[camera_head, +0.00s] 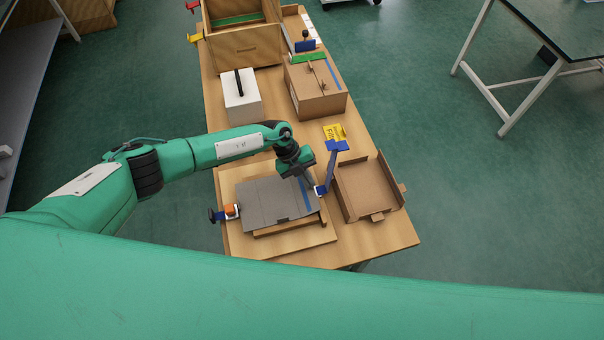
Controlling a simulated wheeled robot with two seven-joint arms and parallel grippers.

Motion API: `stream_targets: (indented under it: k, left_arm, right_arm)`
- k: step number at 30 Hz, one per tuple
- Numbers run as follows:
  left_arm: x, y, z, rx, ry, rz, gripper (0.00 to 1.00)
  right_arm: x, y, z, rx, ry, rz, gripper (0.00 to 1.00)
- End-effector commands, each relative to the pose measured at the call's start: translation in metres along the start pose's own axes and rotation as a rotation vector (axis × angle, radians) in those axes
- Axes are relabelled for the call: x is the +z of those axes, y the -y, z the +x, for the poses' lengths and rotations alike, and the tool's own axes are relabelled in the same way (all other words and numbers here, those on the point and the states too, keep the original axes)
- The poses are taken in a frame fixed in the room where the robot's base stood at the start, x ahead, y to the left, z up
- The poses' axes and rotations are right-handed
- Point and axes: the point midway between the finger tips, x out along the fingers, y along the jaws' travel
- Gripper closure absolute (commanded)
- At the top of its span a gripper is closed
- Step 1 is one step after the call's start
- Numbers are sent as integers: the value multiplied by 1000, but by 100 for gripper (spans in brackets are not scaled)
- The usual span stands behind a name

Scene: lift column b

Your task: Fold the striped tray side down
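A grey flat sheet (270,203) with a blue stripe (304,193) along its right part lies over a wooden board on the table; I take this as the striped piece. It looks flat or nearly so. My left gripper (308,183) reaches down to its right back corner, close to the stripe. Its fingertips are small and partly hidden, so I cannot tell whether they touch the sheet or are apart. My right gripper is out of the picture.
A blue upright lever (330,170) stands right of the sheet, close to my gripper. A clamp (229,211) sits at the left edge. An open cardboard tray (358,190) lies right. A white box (241,100) and a cardboard box (320,95) stand behind.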

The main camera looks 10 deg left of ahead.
Motion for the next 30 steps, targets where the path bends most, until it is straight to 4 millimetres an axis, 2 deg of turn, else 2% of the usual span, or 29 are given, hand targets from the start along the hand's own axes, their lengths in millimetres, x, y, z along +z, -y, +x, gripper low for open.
stream_targets:
  k: [6, 18, 30]
  left_arm:
    - [5, 3, 15, 144, -1, -60, 100]
    - [9, 5, 30, 138, -3, -56, 100]
    - [8, 5, 34, 137, -5, -54, 100]
  right_arm:
    - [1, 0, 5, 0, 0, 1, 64]
    - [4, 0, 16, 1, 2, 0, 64]
    - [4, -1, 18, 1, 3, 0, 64]
